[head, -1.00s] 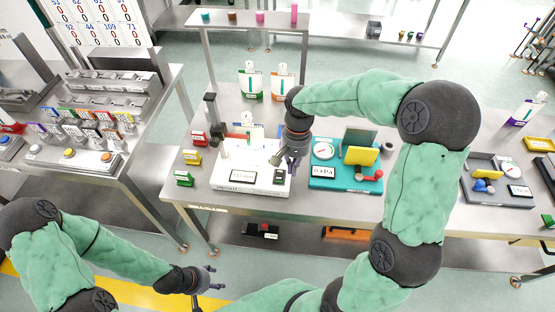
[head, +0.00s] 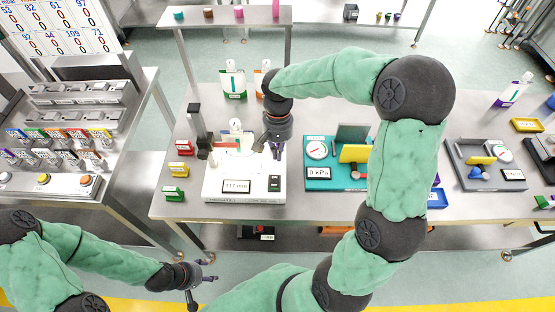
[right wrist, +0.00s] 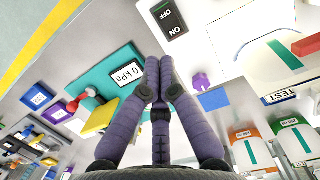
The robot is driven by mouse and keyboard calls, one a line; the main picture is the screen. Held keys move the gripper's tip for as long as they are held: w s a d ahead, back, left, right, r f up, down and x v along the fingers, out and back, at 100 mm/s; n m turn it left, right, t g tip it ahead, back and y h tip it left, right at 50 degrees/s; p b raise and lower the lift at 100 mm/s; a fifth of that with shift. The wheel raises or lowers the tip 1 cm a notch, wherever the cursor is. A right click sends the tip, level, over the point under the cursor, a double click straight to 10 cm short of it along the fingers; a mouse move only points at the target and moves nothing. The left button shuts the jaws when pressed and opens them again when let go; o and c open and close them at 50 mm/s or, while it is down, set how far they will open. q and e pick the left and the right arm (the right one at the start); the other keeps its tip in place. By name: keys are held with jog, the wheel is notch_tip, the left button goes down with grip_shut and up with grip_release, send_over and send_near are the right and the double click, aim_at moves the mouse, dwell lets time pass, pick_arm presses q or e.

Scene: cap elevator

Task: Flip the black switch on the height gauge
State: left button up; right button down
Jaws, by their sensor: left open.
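The height gauge (head: 215,190) is a white base with a dark column and a "117 mm" display, on the middle table in the head view. Its black switch (head: 275,184) sits at the base's front right corner. The right wrist view shows the switch (right wrist: 168,20) at the top, marked ON and OFF; I cannot tell its position. My right gripper (head: 277,154) hangs above the base's right edge, behind the switch and apart from it. In the right wrist view its fingers (right wrist: 158,66) are together and empty. My left gripper (head: 210,271) is open and empty in front of the table.
A teal pressure unit (head: 318,183) stands right of the gauge, partly behind my right arm. Red, yellow and green boxes (head: 173,194) line the table's left side. White bottles (head: 232,82) stand behind. A grey tray unit (head: 485,180) stands at the right.

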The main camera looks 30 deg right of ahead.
aim_at(278, 182)
jog(key=f+b, duration=0.1)
jog(key=f, duration=0.3)
jog(key=s+f+b, duration=0.1)
jog(key=f, duration=0.3)
jog(key=s+a+f+b, duration=0.1)
jog(key=f, duration=0.3)
jog(key=shift+f, duration=0.1)
jog(key=t+b, duration=0.1)
jog(key=b, duration=0.2)
jog(key=s+f+t+h+b, duration=0.1)
jog(key=b, duration=0.2)
jog(key=shift+a+f, duration=0.25)
jog(key=shift+a, duration=0.1)
jog(key=shift+r, duration=0.2)
jog(key=shift+w+d+r+p, duration=0.15)
jog(key=shift+w+d+p, duration=0.15)
jog(key=shift+w, duration=0.2)
jog(key=shift+w+d, duration=0.1)
jog(key=shift+w, duration=0.2)
